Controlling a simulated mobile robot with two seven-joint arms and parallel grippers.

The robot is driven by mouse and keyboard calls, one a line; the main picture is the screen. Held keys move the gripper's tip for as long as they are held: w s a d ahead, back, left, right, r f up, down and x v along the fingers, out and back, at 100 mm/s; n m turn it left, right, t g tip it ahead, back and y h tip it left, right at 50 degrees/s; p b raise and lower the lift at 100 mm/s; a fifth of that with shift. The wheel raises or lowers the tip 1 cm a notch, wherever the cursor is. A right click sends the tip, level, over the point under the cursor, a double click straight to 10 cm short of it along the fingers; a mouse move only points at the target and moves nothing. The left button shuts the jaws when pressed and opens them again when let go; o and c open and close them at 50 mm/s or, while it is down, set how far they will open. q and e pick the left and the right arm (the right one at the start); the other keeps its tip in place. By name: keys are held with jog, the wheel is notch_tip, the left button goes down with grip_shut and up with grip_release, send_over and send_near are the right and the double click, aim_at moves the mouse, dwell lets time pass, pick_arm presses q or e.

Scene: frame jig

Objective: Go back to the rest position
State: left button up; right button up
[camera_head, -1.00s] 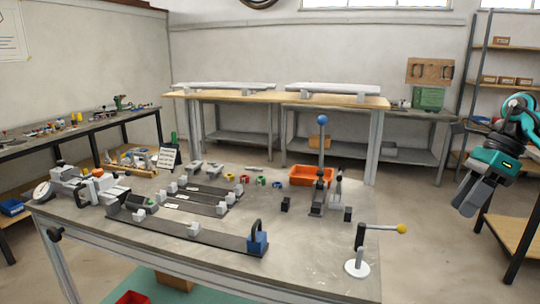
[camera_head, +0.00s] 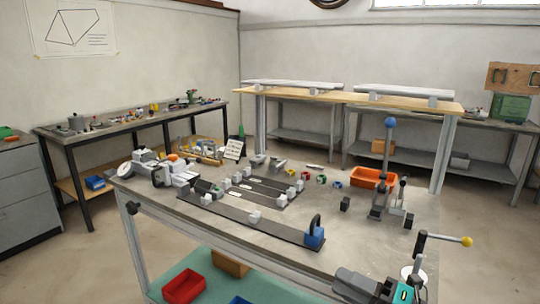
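My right gripper (camera_head: 350,285) is at the bottom edge of the head view, by the front right corner of the grey work table (camera_head: 350,225). Its grey fingers point left. Nothing can be seen in them, but the frame cuts off part of the hand and the gap between the fingers is unclear. The white-based stand with a yellow-knobbed lever (camera_head: 466,241) is just behind and right of the hand, its base partly hidden by it. My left gripper is not in view.
The table holds a dark strip fixture with a blue block (camera_head: 314,237), a blue-knobbed press (camera_head: 390,123), an orange bin (camera_head: 372,179) and a clamp unit (camera_head: 150,165) at left. A red bin (camera_head: 184,287) sits below. Open floor lies at right.

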jog(key=s+d+f+m+h, duration=0.2)
jog(key=s+f+m+h, duration=1.2)
jog(key=m, duration=1.5)
jog(key=s+f, duration=0.4)
jog(key=f, duration=0.2)
jog(key=shift+s+f, duration=0.25)
jog(key=shift+f, duration=0.05)
